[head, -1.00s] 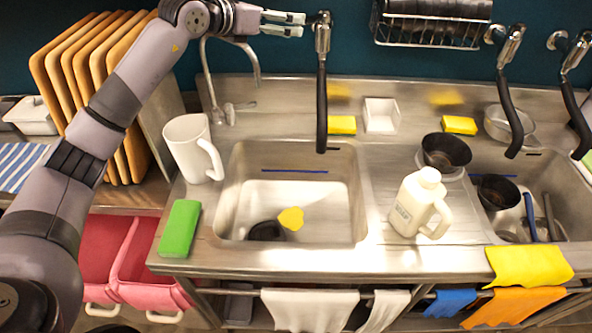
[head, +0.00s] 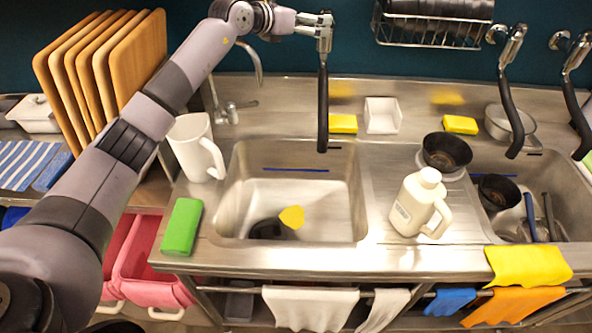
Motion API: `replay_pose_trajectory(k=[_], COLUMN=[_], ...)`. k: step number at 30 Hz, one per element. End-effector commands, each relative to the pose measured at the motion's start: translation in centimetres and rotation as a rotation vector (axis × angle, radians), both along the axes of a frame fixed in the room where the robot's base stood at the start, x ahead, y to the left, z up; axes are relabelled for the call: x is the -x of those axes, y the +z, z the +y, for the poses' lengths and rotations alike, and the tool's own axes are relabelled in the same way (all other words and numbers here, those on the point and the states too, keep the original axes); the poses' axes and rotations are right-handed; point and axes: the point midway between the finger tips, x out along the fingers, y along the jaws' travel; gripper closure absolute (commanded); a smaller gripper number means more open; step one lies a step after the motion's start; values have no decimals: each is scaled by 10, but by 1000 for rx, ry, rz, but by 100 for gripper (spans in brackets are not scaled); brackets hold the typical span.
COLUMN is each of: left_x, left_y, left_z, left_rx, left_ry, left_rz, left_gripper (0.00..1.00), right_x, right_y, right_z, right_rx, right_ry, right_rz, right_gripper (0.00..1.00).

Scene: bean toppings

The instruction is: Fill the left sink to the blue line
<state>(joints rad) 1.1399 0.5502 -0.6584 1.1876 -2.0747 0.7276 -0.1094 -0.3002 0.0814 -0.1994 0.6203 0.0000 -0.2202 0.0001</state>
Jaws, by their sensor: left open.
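The left sink (head: 340,215) is a steel basin with a blue line (head: 296,170) along its back wall. A yellow piece (head: 292,217) and a dark round object (head: 266,229) are at its bottom. I see no clear water level. A wall tap (head: 323,90) with a steel head and black hanging spout is above the sink's back right. My left gripper (head: 318,25) is open, its fingers at the tap's steel head and overlapping it in view. I cannot tell whether they touch it. No water stream shows. My right gripper is not in view.
A white jug (head: 190,148) and green block (head: 181,227) stand left of the sink. A white bottle (head: 412,205) and a black bowl (head: 446,152) are on the right drainboard. A thin curved faucet (head: 257,65) rises behind the sink. A wire rack (head: 430,38) hangs on the wall.

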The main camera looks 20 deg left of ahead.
Motion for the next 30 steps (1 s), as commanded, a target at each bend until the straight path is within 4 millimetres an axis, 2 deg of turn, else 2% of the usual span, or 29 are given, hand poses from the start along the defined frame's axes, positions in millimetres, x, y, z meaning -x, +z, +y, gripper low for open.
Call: replay_pose_trajectory(k=[7,24,30], left_x=[1,6,7], left_y=[0,-1,0], left_z=[-4,-43,-49], left_rx=[0,0,0], left_ry=[-1,-2,0], left_rz=[1,1,1], left_gripper=[7,7,7], right_x=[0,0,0], right_y=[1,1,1], right_z=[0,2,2], right_rx=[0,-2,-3], right_ry=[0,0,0], right_rz=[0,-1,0], right_gripper=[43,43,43])
